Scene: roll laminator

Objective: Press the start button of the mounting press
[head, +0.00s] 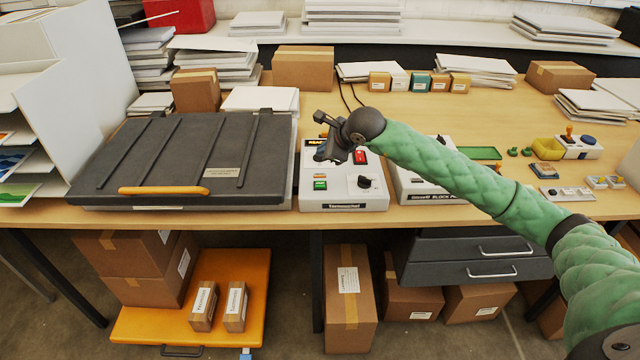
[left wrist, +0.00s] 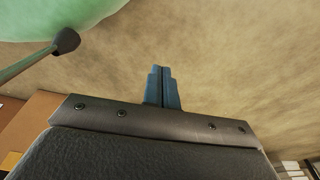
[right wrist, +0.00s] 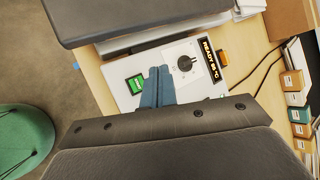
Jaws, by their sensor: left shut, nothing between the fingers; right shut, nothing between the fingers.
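The mounting press (head: 180,150) has a dark lid, lowered, with an orange handle along its front edge. To its right stands a white control box (head: 340,195) with a black knob (head: 364,181), a red switch (head: 361,157) and a green button (head: 320,184). My right gripper (head: 322,154) is shut and empty above the box and partly hides its display. In the right wrist view the blue fingertips (right wrist: 158,69) show just beside the green button (right wrist: 136,84); contact cannot be told. The display (right wrist: 212,60) reads READY. My left gripper (left wrist: 161,70) is shut and empty, away from the press.
A second control box (head: 415,185) stands right of the first, partly behind my right arm. Small boxes (head: 415,82) and paper stacks line the table's back. A white paper rack (head: 60,80) stands at the left. Cartons and an orange platform (head: 240,275) are below.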

